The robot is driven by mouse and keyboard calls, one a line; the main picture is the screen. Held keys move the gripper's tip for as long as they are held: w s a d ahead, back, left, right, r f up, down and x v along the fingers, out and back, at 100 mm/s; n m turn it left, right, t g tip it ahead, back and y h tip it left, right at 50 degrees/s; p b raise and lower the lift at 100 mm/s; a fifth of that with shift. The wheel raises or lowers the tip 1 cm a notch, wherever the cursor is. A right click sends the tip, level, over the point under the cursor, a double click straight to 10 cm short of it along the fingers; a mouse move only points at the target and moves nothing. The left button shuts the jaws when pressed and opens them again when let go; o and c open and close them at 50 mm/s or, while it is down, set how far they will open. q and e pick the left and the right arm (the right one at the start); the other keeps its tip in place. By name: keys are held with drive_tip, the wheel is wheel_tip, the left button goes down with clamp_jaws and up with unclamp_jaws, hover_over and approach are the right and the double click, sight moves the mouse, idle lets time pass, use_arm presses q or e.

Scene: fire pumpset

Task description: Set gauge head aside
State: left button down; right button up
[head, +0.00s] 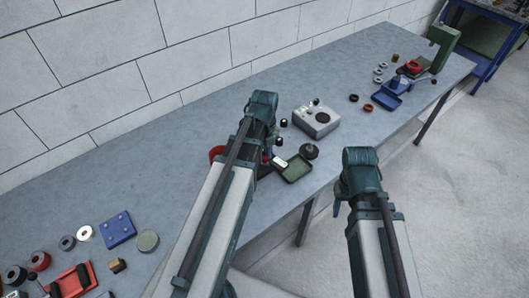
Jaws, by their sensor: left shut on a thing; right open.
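My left gripper (268,160) reaches down at the middle of the bench, largely hidden behind my own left arm. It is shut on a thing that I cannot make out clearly. A small pale piece (279,162) shows just right of its fingers, at the left end of an olive-green tray (295,172). A dark round piece with a knob on top (309,151) is at the tray's back right corner; I cannot tell whether it is the gauge head. My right gripper (338,206) is open, beyond the bench's front edge and partly hidden by its arm.
A light grey box with dials (316,119) stands behind the tray. A red part (216,153) shows left of my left arm. A blue plate (117,229) and several rings lie at left. A blue tray (386,100) and green block (443,45) are at right.

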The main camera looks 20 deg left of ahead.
sight(265, 157)
use_arm(q)
drive_tip(key=shift+s, duration=0.1)
idle(0.3)
drive_tip(key=c, duration=0.7)
unclamp_jaws()
drive_tip(key=shift+r, duration=0.1)
wheel_tip(265, 157, up, 14)
drive_tip(key=p, duration=1.4)
drive_tip(key=shift+d+f, duration=0.1)
drive_tip(key=shift+f, duration=0.2)
drive_tip(key=s+d+f+n+b, duration=0.4)
drive_tip(key=d+n, duration=0.4)
drive_tip(key=n, duration=0.3)
drive_tip(key=s+d+f+n+y+b, duration=0.1)
drive_tip(key=s+d+f+n+b, duration=0.3)
drive_tip(key=d+n, duration=0.5)
drive_tip(key=s+n, duration=0.2)
drive_tip(key=shift+s+n, duration=0.3)
drive_tip(key=shift+s, duration=0.05)
